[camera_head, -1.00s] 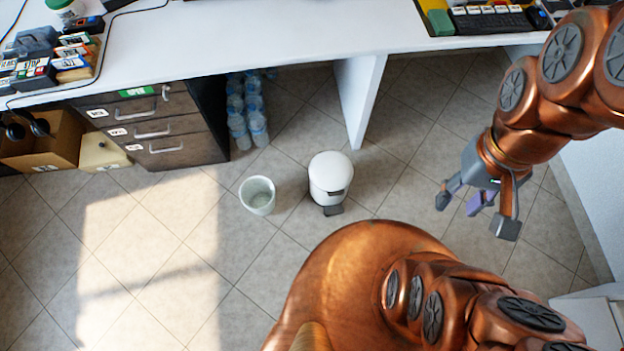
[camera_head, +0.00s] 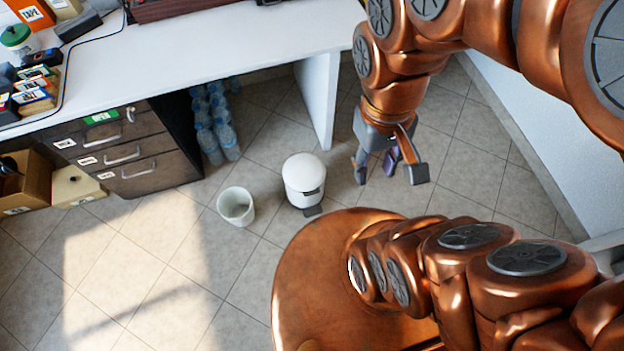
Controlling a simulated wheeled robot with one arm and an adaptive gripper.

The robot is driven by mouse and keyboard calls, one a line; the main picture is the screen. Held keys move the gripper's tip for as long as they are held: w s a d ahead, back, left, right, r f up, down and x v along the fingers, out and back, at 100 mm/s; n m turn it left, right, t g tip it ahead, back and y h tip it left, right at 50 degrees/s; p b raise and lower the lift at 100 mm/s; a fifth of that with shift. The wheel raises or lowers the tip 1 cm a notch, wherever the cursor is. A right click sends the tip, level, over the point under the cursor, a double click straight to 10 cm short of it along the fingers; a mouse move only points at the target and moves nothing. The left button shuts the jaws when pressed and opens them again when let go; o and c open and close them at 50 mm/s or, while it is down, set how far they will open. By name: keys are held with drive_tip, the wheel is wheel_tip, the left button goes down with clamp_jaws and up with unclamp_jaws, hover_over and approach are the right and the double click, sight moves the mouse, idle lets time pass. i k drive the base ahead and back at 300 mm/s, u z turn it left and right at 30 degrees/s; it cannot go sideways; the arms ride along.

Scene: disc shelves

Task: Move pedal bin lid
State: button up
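The white pedal bin (camera_head: 304,190) stands upright on the tiled floor in the head view, with a dark pedal (camera_head: 312,210) at its front foot. Its domed white lid (camera_head: 303,168) is down on the bin. My gripper (camera_head: 390,174) hangs to the right of the bin, with its fingers pointing down and spread apart. It is open and empty, and a clear gap shows between it and the bin.
A white open bucket (camera_head: 236,206) stands just left of the bin. Water bottles (camera_head: 213,120) stand under the white desk (camera_head: 200,45), beside a dark drawer unit (camera_head: 125,150). A white desk leg (camera_head: 318,95) is behind the bin.

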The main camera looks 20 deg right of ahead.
sight(303, 173)
drive_tip(key=z, duration=0.1)
drive_tip(key=k, duration=1.3)
drive_tip(key=u, duration=1.35)
